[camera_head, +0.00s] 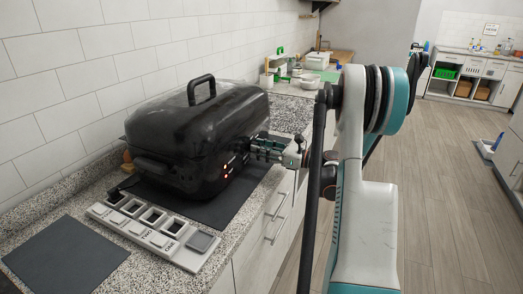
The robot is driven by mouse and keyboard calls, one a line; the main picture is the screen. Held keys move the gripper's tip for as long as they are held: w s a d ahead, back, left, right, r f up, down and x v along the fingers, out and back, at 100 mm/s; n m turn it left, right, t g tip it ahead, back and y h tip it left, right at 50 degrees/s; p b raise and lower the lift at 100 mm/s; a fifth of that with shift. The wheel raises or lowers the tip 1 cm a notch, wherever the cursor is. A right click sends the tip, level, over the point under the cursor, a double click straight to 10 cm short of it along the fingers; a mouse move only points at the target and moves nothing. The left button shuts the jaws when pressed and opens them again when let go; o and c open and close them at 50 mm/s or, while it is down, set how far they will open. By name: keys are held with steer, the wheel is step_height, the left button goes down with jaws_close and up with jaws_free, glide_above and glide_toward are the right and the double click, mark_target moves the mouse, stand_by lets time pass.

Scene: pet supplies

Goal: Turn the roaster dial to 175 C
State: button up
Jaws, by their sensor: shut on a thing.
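The black roaster (180,120) stands on the counter against the tiled wall, its domed lid closed and a handle on top. My gripper (253,151) reaches in from the right and is shut at the roaster's front face, at the dial. The fingers cover the dial, so its marks and the temperature it points to cannot be read. My arm rises at the right of the gripper.
A dark mat (225,207) lies under the roaster. A pale tray with several square compartments (185,258) lies in front of it, and another dark mat (66,256) is at the lower left. A white rack (283,66) and white dishes stand farther back.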

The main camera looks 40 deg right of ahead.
steer(key=shift+m, duration=0.3)
steer(key=o, duration=1.1)
steer(key=v, duration=1.2)
steer(key=shift+f, duration=0.1)
